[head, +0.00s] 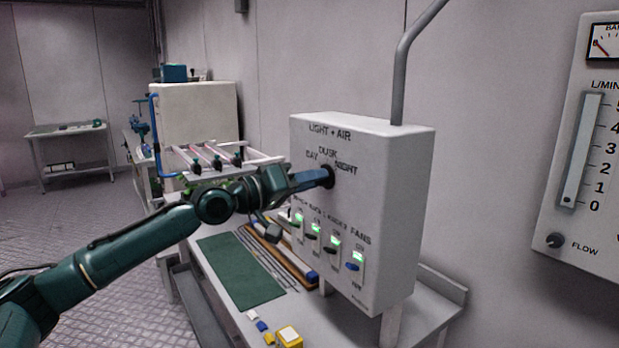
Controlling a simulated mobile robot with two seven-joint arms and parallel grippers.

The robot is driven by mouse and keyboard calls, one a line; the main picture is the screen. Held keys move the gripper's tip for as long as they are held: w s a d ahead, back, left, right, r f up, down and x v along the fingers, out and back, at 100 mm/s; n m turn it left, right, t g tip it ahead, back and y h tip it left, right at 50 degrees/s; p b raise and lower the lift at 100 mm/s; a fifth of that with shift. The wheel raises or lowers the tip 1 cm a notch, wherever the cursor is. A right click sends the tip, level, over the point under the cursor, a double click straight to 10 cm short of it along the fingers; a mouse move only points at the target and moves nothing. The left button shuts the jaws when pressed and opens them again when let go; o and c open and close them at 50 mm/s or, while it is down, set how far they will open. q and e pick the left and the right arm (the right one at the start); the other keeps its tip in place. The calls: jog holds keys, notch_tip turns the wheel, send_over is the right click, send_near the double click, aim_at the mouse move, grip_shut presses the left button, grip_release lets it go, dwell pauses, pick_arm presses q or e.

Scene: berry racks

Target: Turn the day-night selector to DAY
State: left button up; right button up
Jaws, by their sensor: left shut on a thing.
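The day-night selector (333,177) is a dark knob on the front of the white LIGHT + AIR box (385,195). The labels DAY, DUSK and NIGHT are printed in an arc above it, from left to right. My left gripper (325,178) reaches in from the left and is shut on the selector. The gripper covers most of the knob, so I cannot tell which label it points to. My right gripper is not in view.
The box stands over a bench with a green mat (240,268) and a yellow block (289,337). A flow panel (590,150) hangs at right. Open floor (90,215) lies left.

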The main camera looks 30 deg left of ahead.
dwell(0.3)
pick_arm(q)
jog(key=o, duration=1)
